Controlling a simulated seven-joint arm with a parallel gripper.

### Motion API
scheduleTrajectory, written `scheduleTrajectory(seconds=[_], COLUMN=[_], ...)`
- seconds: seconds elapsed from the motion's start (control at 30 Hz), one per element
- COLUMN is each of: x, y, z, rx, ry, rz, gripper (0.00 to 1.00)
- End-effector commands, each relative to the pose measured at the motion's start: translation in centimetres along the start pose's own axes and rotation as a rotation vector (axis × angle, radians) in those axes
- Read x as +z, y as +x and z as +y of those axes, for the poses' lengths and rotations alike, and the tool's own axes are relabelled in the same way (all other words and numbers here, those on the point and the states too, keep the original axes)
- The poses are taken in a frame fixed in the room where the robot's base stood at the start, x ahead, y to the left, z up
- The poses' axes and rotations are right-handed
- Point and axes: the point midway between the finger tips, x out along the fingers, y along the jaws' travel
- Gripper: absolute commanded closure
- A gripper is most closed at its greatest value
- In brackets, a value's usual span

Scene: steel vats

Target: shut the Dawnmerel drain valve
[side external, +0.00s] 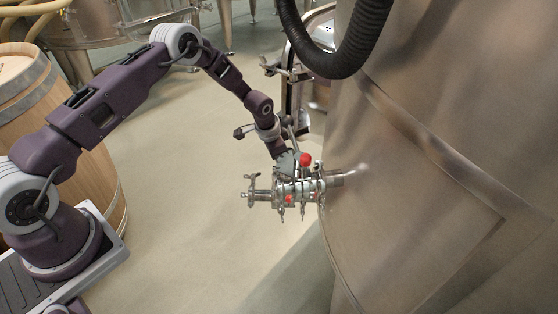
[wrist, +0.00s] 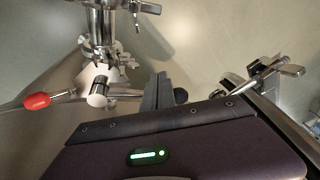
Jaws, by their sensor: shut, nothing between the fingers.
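A steel drain valve assembly (side external: 295,190) sticks out from the lower wall of the large steel vat (side external: 430,180). It carries a red ball knob (side external: 305,159) on top and a second small red part (side external: 289,199) lower down. No name label is readable. In the wrist view the valve pipework (wrist: 104,30) is at the upper left, with a red-ended lever (wrist: 37,101) pointing left. My gripper (side external: 284,156) points down just above the valve, close to the red knob; contact cannot be told. Its dark fingers (wrist: 160,92) are shut and empty, right of the lever in the wrist view.
A black corrugated hose (side external: 335,55) hangs above and behind the valve. A steel clamp handle (side external: 287,70) stands farther back and a wooden barrel (side external: 40,110) is at the left. The floor (side external: 190,220) left of the valve is clear.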

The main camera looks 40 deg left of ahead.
Motion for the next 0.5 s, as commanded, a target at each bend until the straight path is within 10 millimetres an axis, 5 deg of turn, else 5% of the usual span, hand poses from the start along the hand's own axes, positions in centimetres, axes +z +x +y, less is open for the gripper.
scheduleTrajectory(seconds=[0.5], x=[0.2], y=[-5.5], z=[-0.1], rx=[0.0], ry=[0.001], rz=[0.0], gripper=[1.0])
